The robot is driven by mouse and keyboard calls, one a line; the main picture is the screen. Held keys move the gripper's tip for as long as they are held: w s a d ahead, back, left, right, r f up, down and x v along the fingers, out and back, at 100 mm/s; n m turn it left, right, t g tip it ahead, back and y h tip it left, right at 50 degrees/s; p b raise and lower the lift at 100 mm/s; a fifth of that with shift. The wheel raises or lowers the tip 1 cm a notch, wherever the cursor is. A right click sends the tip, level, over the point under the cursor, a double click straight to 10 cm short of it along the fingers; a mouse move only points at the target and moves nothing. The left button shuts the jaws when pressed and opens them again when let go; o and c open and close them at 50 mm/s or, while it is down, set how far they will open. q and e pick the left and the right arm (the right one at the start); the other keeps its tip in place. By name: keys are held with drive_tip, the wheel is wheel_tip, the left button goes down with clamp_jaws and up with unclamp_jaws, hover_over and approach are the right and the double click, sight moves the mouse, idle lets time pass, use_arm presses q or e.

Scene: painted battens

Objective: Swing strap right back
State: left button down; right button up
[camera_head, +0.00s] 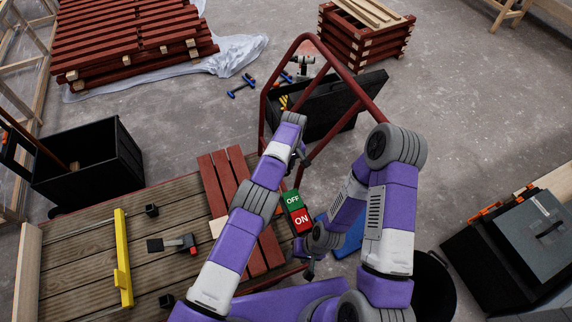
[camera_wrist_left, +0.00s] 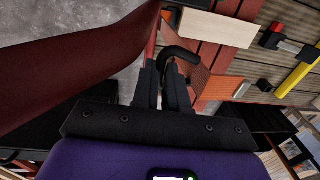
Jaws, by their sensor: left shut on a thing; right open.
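My left gripper (camera_head: 302,160) is low beside the red tubular frame (camera_head: 345,75), beyond the far end of the red battens (camera_head: 222,185). In the left wrist view its fingers (camera_wrist_left: 166,88) are closed on a black curved piece (camera_wrist_left: 182,56), which bends over between them. I cannot tell whether this piece is the strap; no other strap is clear. The frame's tube (camera_wrist_left: 75,75) fills the left of that view, very near. My right gripper (camera_head: 310,270) is open near the deck's right edge, below the green and red OFF/ON box (camera_head: 296,212), and partly hidden by its arm.
The slatted deck (camera_head: 80,245) bears a yellow level (camera_head: 122,258) and a black tool with a red part (camera_head: 175,243). A black bin (camera_head: 95,165) stands left, a black case (camera_head: 325,105) behind the frame and a grey-lidded box (camera_head: 540,235) right.

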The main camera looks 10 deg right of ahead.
use_arm(q)
drive_tip(key=shift+s+d+f, duration=0.15)
drive_tip(key=shift+s+d, duration=0.05)
drive_tip(key=shift+s, duration=0.15)
drive_tip(key=c, duration=1.2)
unclamp_jaws()
drive_tip(key=shift+o, duration=0.2)
wheel_tip(320, 180, up, 8)
drive_tip(key=p, duration=0.2)
drive_tip(key=shift+w+d, duration=0.2)
use_arm(e)
wheel_tip(320, 180, up, 2)
drive_tip(key=shift+r, duration=0.1)
use_arm(q)
drive_tip(key=shift+f, duration=0.1)
use_arm(e)
drive_tip(key=shift+c, duration=0.4)
